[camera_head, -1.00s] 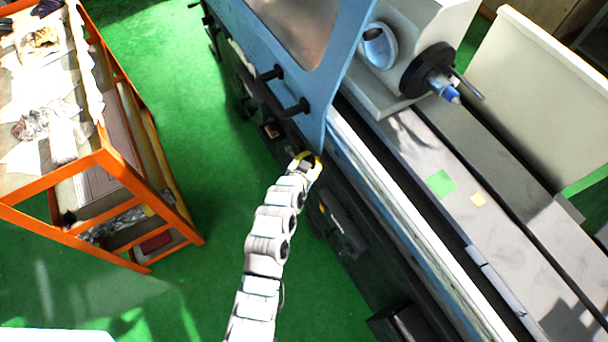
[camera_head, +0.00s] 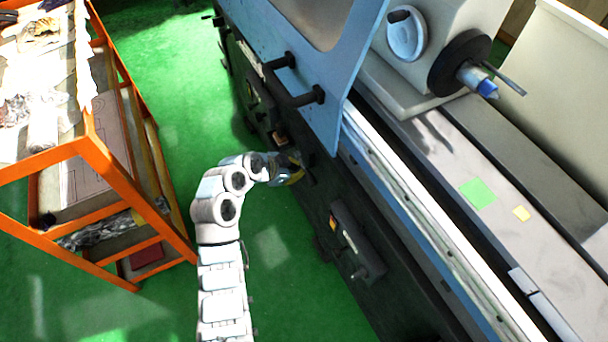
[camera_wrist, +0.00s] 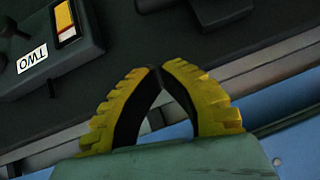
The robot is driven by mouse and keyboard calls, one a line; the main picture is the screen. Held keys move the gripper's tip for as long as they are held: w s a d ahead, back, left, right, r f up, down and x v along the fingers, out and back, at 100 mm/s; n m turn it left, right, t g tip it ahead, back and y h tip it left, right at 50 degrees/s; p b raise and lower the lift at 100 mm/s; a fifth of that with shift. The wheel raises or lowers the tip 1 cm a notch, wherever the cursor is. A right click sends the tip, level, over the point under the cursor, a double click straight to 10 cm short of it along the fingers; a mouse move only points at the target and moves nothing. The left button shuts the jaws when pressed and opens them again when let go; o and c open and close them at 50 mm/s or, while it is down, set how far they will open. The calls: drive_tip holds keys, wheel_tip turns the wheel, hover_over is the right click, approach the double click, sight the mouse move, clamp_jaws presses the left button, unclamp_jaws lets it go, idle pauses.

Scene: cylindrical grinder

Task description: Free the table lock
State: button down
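My gripper (camera_head: 296,172) is at the dark front of the grinder, just below the blue guard, in the head view. In the wrist view, my gripper (camera_wrist: 157,70) has its yellow ribbed fingers bowed together with the tips meeting and nothing visible between them. A dark box labelled "TWO" (camera_wrist: 50,50) shows upside down at the upper left, apart from the fingers. A black rounded part (camera_wrist: 195,12) is at the top edge. I cannot tell which part is the table lock. In the head view, a dark control box (camera_head: 352,240) with a knob sits below and right of my gripper.
The blue guard (camera_head: 335,110) with two black handles overhangs the machine front. The grinder table's pale rail (camera_head: 420,210) runs down to the right. An orange shelf rack (camera_head: 110,160) stands at left. Green floor (camera_head: 285,270) is open between rack and machine.

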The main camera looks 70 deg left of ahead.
drive_tip(key=b, duration=0.1)
hover_over(312, 180)
drive_tip(key=f, duration=0.6)
drive_tip(key=shift+d+f, duration=0.1)
drive_tip(key=shift+d, duration=0.3)
drive_tip(key=f, duration=0.2)
drive_tip(key=f+b, duration=0.1)
drive_tip(key=shift+a, duration=0.25)
drive_tip(key=shift+a+f, duration=0.2)
drive_tip(key=shift+f, duration=0.25)
drive_tip(key=shift+f, duration=0.1)
drive_tip(key=shift+d+f+b, duration=0.1)
drive_tip(key=shift+f+b, duration=0.2)
drive_tip(key=shift+b, duration=0.2)
